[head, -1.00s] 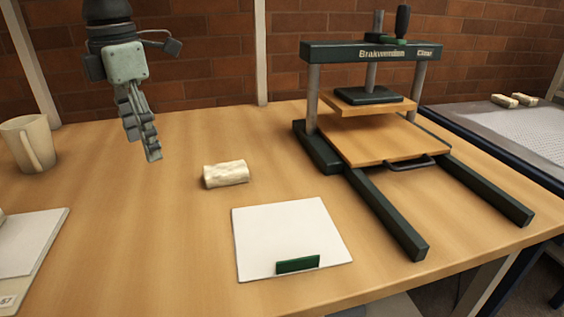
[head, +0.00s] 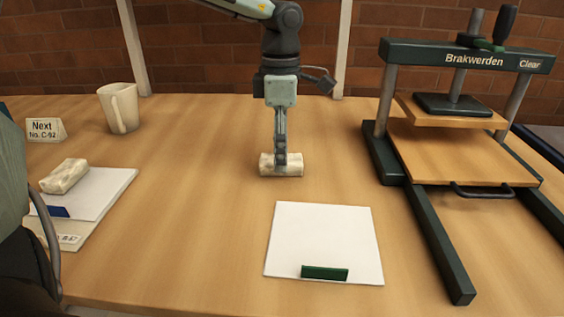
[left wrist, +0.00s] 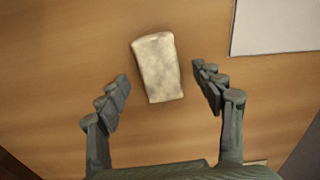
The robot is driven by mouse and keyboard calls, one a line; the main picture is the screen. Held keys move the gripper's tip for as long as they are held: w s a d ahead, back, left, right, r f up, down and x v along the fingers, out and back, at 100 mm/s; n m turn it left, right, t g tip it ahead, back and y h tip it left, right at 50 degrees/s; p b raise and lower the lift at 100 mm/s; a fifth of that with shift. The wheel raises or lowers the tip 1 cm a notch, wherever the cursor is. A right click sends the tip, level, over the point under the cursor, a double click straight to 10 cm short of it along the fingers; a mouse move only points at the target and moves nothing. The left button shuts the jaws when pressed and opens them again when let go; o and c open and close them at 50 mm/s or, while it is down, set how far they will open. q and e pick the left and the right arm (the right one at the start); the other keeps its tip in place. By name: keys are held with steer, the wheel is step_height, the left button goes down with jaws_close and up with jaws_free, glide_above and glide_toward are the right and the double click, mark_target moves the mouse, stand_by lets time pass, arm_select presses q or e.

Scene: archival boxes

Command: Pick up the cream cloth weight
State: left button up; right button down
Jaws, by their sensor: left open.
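A cream cloth weight (head: 294,168), a short off-white roll, lies on the wooden table behind the white sheet. My left gripper (head: 281,160) points down at it, and its fingers hide the middle of the roll in the head view. In the left wrist view the weight (left wrist: 158,68) lies ahead of and between the two open fingers (left wrist: 164,90), with a gap on each side. A second cream weight (head: 64,176) rests on the papers at the left. My right gripper is in neither view.
A white sheet with a green clip (head: 325,235) lies in front of the weight. A press marked Brakwerden (head: 455,60) stands to the right. A cream mug (head: 120,108) and a "Next" sign (head: 45,130) stand at the left. The table around the weight is clear.

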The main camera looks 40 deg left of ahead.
arm_select(q)
steer(key=shift+f, duration=1.05)
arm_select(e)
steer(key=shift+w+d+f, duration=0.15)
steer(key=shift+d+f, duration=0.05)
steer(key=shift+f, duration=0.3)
arm_select(q)
steer(key=c, duration=0.5)
steer(key=shift+r, duration=0.1)
jaws_close()
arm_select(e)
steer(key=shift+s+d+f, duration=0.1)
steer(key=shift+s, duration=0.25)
